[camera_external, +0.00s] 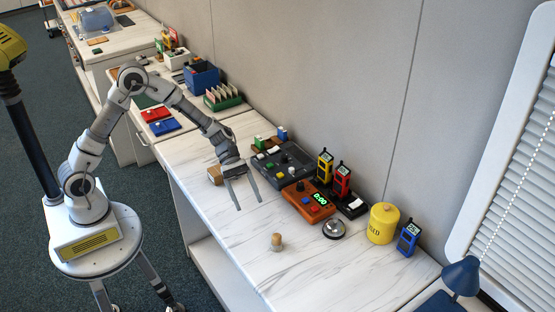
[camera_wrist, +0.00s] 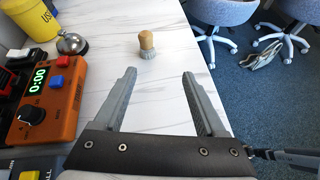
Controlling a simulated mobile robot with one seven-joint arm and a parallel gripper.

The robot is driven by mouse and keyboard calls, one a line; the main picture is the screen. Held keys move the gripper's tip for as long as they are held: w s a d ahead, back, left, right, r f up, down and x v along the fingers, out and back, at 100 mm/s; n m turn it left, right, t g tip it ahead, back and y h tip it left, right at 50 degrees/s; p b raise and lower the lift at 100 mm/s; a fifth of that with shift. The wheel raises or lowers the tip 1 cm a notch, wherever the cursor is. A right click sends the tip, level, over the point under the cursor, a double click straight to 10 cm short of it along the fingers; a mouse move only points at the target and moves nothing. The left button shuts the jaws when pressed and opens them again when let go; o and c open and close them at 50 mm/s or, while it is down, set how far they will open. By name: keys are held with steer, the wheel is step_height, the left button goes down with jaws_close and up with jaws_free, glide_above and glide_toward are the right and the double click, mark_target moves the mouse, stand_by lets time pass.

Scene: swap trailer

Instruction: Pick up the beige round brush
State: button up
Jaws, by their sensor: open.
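The beige round brush (camera_external: 276,241) stands on the white marbled counter (camera_external: 240,262), with a light wooden knob on top and grey bristles below. It also shows in the wrist view (camera_wrist: 146,44), upright, beyond my fingertips and roughly between them. My gripper (camera_external: 243,203) is open and empty above the counter, to the upper left of the brush in the external view. Its two grey fingers also show in the wrist view (camera_wrist: 160,80), apart, with bare counter between them. Nothing hides the brush.
An orange timer box (camera_external: 308,201), a silver bell (camera_external: 333,229), a yellow canister (camera_external: 382,223) and a blue handheld device (camera_external: 408,238) stand toward the wall. The counter around the brush is clear.

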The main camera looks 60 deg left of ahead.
steer(key=shift+w+d+f+n+h, duration=0.25)
steer(key=shift+w+d+n, duration=0.2)
steer(key=shift+n, duration=0.05)
steer(key=shift+w+d+f+n+h, duration=0.25)
steer(key=shift+w+d+n, duration=0.15)
steer(key=shift+d+n, duration=0.1)
steer(key=b, duration=0.2)
glide_toward(279, 245)
steer(key=x, duration=0.5)
steer(key=shift+s+f, duration=0.2)
steer(key=shift+s, duration=0.15)
steer(key=x, duration=0.2)
steer(key=b+x, duration=0.1)
steer(key=x, duration=0.1)
steer(key=b+x, duration=0.1)
steer(key=x, duration=0.1)
steer(key=shift+w+d, duration=0.3)
steer(key=shift+r, duration=0.1)
jaws_close()
